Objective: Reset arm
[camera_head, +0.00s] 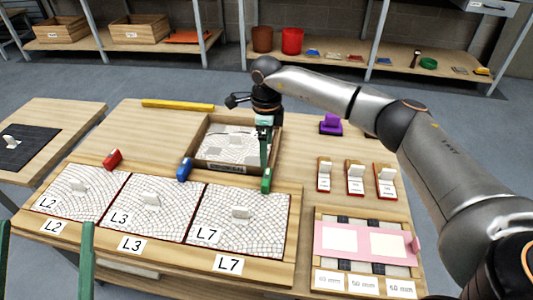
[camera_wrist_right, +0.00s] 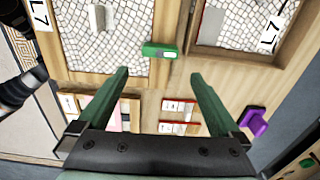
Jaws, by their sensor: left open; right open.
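My right arm comes in from the right in the head view. Its gripper (camera_head: 265,148) is over the right side of the wooden box (camera_head: 279,133), fingers pointing down. In the right wrist view the right gripper (camera_wrist_right: 160,75) is open, with nothing between its green fingers. My left gripper (camera_head: 46,226) shows at the lower left of the head view, two green fingers apart and empty. Three mosaic panels lie in a wooden frame, labelled L2 (camera_head: 68,207), L3 (camera_head: 140,222) and L7 (camera_head: 225,234), each with a pale handle.
Red (camera_head: 113,158), blue (camera_head: 184,168) and green (camera_head: 266,180) blocks sit along the frame's back edge. A purple block (camera_head: 331,127), several small labelled holders and a pink plate (camera_head: 353,240) lie to the right. A yellow bar (camera_head: 178,105) lies at the back. Open tabletop remains behind the box.

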